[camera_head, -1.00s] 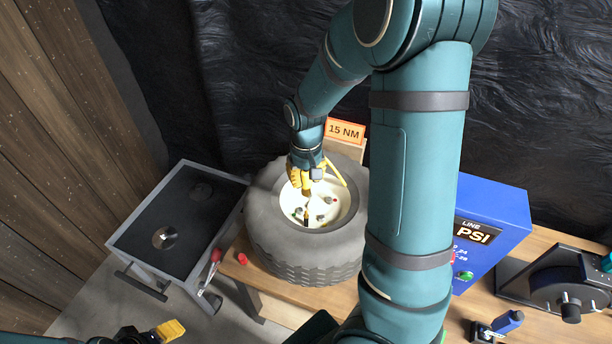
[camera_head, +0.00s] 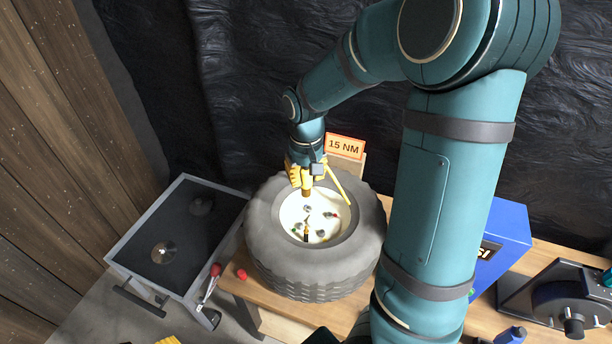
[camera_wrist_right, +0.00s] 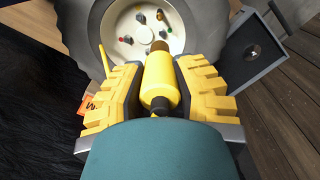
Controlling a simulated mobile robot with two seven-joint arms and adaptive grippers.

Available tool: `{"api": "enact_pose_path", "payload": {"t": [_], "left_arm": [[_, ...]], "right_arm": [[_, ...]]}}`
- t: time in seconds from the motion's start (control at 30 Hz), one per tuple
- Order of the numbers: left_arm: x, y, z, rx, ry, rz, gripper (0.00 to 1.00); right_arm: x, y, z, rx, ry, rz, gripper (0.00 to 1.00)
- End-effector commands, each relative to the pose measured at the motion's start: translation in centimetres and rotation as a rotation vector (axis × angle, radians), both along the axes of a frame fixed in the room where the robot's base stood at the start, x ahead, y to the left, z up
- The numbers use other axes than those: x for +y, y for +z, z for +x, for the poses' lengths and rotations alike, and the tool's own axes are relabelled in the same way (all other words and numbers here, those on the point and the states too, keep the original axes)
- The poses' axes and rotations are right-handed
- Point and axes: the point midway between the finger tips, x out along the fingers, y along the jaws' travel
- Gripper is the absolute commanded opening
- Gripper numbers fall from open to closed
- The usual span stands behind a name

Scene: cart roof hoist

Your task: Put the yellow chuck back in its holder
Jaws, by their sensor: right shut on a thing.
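My right gripper (camera_head: 306,182) is shut on the yellow chuck (camera_wrist_right: 160,82), a yellow cylinder with a brass-brown end. The chuck lies between the ribbed yellow jaws in the right wrist view, its brown end towards the wheel hub. In the head view the gripper is above the rear part of the hub (camera_head: 340,232), and the chuck's brown end (camera_head: 307,193) shows below the jaws. A small yellow-and-black piece (camera_head: 306,234) stands in the hub. I cannot make out the holder. My left gripper (camera_head: 168,341) shows only as a yellow edge at the bottom.
The grey tyre (camera_head: 262,225) lies on the wooden bench (camera_head: 236,283). Behind it is a 15 NM sign (camera_head: 344,147). A dark-topped cart (camera_head: 180,235) with metal discs stands left. A blue PSI box (camera_head: 512,232) is right, partly behind my arm. A thin yellow rod (camera_head: 338,184) slants beside the gripper.

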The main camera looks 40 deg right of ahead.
Motion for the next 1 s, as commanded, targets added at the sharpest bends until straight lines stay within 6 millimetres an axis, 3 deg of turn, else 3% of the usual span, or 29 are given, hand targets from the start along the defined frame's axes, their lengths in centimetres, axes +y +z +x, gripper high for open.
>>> {"api": "enact_pose_path", "payload": {"t": [1.0], "left_arm": [[0.0, 0.0, 0.0, 0.0, 0.0, 0.0, 0.63]], "right_arm": [[-0.4, 0.0, -8.6, -0.002, -0.001, 0.002, 0.0]]}}
